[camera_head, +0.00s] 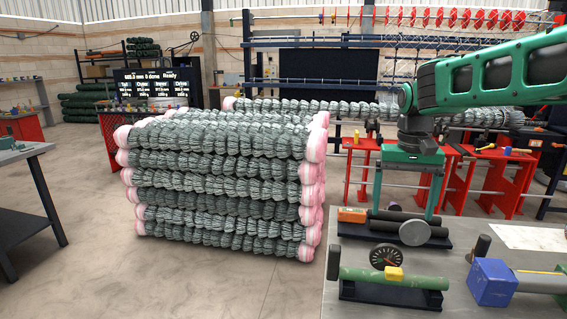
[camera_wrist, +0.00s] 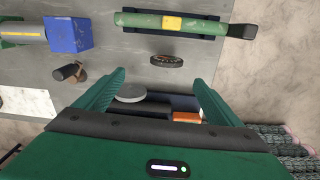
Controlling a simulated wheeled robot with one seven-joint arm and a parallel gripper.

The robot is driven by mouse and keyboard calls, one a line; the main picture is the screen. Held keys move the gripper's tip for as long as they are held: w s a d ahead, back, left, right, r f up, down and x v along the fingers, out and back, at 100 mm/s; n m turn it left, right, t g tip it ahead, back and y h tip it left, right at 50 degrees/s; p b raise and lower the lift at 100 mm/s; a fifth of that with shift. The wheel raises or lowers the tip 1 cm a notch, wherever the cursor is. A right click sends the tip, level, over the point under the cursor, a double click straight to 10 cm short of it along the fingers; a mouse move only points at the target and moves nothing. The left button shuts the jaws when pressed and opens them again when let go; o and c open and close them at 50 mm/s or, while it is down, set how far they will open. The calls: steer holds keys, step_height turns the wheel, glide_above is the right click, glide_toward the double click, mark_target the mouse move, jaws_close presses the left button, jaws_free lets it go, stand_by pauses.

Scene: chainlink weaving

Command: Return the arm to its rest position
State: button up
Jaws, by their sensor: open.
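My green arm reaches in from the right in the head view. My gripper (camera_head: 403,210) points down over the left part of the grey workbench (camera_head: 465,285). In the wrist view, my gripper (camera_wrist: 158,82) has its two green fingers wide apart with nothing held between them. Below it lie a grey disc (camera_head: 414,233) and dark rollers (camera_head: 405,216) on a dark base. The disc also shows between the fingers in the wrist view (camera_wrist: 131,92). An orange box (camera_head: 352,215) sits just left of the gripper. I cannot tell the exact height of the fingertips above these things.
A green cylinder (camera_head: 393,281) in a dark cradle, a round dial (camera_head: 386,256) and a blue block (camera_head: 492,283) stand on the bench. A large stack of rolled mesh (camera_head: 220,185) stands left of it. Red stands (camera_head: 490,180) are behind. Open floor lies left.

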steer(key=s+d+f+m, duration=0.25)
steer(key=s+d, duration=0.75)
steer(key=s, duration=0.5)
steer(key=s+d+f, duration=0.1)
steer(key=s+f, duration=0.2)
steer(key=s, duration=0.5)
steer(key=s+d+f, duration=0.1)
steer(key=s+f, duration=0.3)
steer(key=s, duration=0.4)
steer(key=shift+s+d+f+m, duration=0.2)
steer(key=shift+m, duration=0.25)
steer(key=shift+w+f, duration=0.25)
steer(key=shift+w, duration=0.4)
